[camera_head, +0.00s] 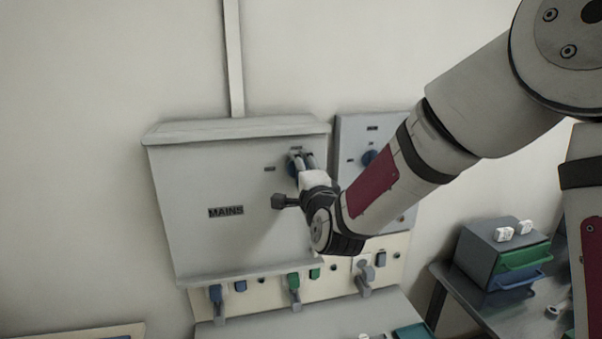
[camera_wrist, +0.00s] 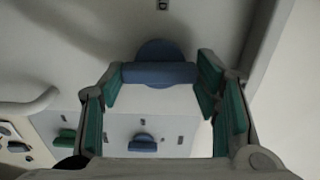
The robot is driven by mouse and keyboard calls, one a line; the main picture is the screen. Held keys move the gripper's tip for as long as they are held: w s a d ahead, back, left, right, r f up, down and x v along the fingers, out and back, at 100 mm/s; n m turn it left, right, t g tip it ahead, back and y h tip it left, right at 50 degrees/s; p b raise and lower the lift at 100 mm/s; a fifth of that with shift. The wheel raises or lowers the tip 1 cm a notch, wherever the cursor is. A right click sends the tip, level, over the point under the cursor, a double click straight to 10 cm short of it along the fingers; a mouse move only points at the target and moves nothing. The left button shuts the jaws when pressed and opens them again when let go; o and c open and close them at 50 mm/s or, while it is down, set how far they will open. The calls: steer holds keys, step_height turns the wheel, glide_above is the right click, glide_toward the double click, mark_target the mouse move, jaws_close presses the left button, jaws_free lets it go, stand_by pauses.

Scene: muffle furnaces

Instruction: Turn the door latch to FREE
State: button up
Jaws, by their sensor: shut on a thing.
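The door latch is a round blue knob (camera_head: 292,168) with a raised grip bar, on the upper right of a grey door marked MAINS (camera_head: 190,175). It also shows at the top centre of the wrist view (camera_wrist: 158,72). My gripper (camera_head: 304,160) reaches it from the front right and is shut on it. In the wrist view the green-padded fingers stand at either end of the blue bar. One small label sits above the knob and another to its left; both are too small to read. The fingers partly hide the knob in the head view.
A grey panel (camera_head: 352,130) with another blue knob (camera_head: 369,157) stands just right of the door. A drawer box (camera_head: 480,250) stands on a table at right. The left wall is clear.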

steer(key=shift+m, duration=0.3)
steer(key=o, duration=1.1)
steer(key=shift+o, duration=0.2)
steer(key=v, duration=1.2)
